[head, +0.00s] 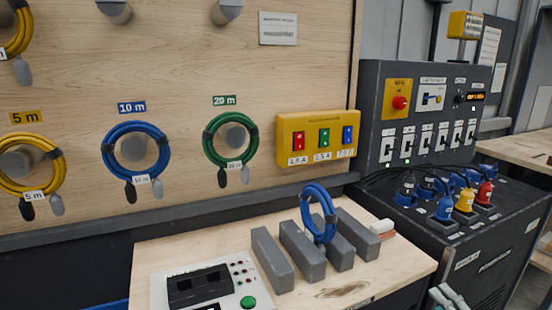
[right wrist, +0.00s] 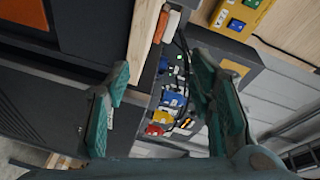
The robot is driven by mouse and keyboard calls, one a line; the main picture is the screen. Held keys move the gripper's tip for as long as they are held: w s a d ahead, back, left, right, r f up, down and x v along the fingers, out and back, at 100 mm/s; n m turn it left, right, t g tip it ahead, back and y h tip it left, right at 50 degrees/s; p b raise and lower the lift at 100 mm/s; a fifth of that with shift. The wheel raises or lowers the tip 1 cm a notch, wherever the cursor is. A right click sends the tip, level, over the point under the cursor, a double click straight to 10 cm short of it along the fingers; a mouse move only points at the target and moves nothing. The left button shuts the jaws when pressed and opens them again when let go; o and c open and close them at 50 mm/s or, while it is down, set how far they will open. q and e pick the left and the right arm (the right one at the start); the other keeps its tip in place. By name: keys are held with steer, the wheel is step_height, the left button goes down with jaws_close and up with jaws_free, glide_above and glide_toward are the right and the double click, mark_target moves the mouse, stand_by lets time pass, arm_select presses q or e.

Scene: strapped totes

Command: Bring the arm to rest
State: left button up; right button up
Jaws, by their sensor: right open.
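My right gripper (right wrist: 160,72) is open in the right wrist view, its two teal fingers spread apart with nothing held between them. Past the fingers are the dark cabinet and its blue, yellow and red plugs (right wrist: 165,115). In the head view, a pale grey-green part at the bottom right edge (head: 446,297) looks like the tip of my right gripper, low in front of the dark cabinet. My left gripper is in neither view.
A wooden bench (head: 210,248) carries grey blocks (head: 272,260), a blue cable coil (head: 318,214) between them and a tester (head: 209,287). Yellow, blue (head: 136,152) and green (head: 230,139) coils hang on the board. The dark plug cabinet (head: 490,262) stands right of the bench.

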steer(key=s+d+f+n+g+h, duration=0.1)
steer(key=s+d+f+n+g, duration=0.15)
steer(key=f, duration=0.45)
steer(key=s+d+f+n+g+h, duration=0.1)
steer(key=s+d+f+n+h, duration=0.15)
steer(key=f, duration=0.45)
steer(key=s+d+f+n+g+p, duration=0.1)
steer(key=s+f+n+g, duration=0.15)
steer(key=s+f, duration=0.4)
steer(key=s+d+f+n+g+p, duration=0.1)
steer(key=s+f+g, duration=0.25)
steer(key=f, duration=0.65)
steer(key=s+a+f+n+g, duration=0.25)
steer(key=s+f, duration=0.25)
steer(key=s, duration=0.3)
steer(key=s+a+f+n+g, duration=0.1)
steer(key=s+a+f, duration=0.3)
steer(key=s+f, duration=0.3)
arm_select(q)
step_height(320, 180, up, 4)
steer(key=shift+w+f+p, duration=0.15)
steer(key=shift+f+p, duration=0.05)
steer(key=shift+p, duration=0.65)
arm_select(e)
steer(key=s+a+f+n+g, duration=0.1)
steer(key=s+a+f+g, duration=0.2)
steer(key=s+a, duration=1)
steer(key=shift+s+y, duration=0.45)
steer(key=shift+s, duration=0.1)
